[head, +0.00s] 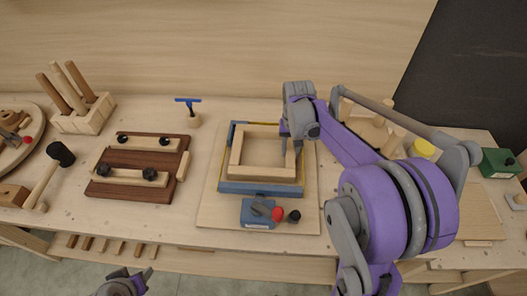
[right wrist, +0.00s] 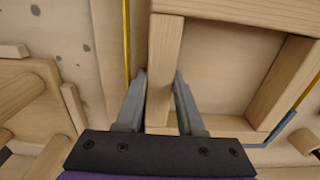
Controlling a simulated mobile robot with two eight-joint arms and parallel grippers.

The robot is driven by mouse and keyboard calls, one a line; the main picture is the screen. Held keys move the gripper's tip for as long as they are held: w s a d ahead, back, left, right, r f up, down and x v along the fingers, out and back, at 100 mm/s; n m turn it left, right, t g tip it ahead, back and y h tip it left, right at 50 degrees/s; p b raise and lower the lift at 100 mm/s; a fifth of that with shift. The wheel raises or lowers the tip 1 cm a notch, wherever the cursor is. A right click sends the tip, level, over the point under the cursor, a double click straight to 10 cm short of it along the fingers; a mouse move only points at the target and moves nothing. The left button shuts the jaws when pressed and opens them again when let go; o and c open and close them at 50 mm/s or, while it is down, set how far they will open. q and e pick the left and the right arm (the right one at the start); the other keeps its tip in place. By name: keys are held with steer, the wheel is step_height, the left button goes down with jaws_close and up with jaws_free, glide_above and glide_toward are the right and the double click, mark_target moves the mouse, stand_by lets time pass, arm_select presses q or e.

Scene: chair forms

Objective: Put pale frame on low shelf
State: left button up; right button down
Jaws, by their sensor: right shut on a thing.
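The pale frame (head: 236,152) is a square of light wooden bars. It sits within a blue and yellow jig (head: 262,188) on a pale board on the bench. My right gripper (head: 291,146) is at the frame's right bar. In the right wrist view its two fingers straddle one bar of the frame (right wrist: 165,60) and are shut on it. My left gripper (head: 130,281) is low at the bottom edge, empty and away from the frame; its jaw opening is unclear. I cannot clearly pick out the low shelf; a lower ledge with several small pegs (head: 104,247) shows under the bench front.
A blue clamp block (head: 257,213) with a red knob stands in front of the jig. A dark brown board (head: 113,188) with black knobs, a mallet (head: 60,154) and a peg block (head: 82,116) are to the left. A green box (head: 497,163) stands far right.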

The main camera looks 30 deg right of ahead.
steer(key=shift+r, duration=0.1)
stand_by(0.8)
step_height(320, 180, up, 10)
steer(key=shift+p, duration=0.3)
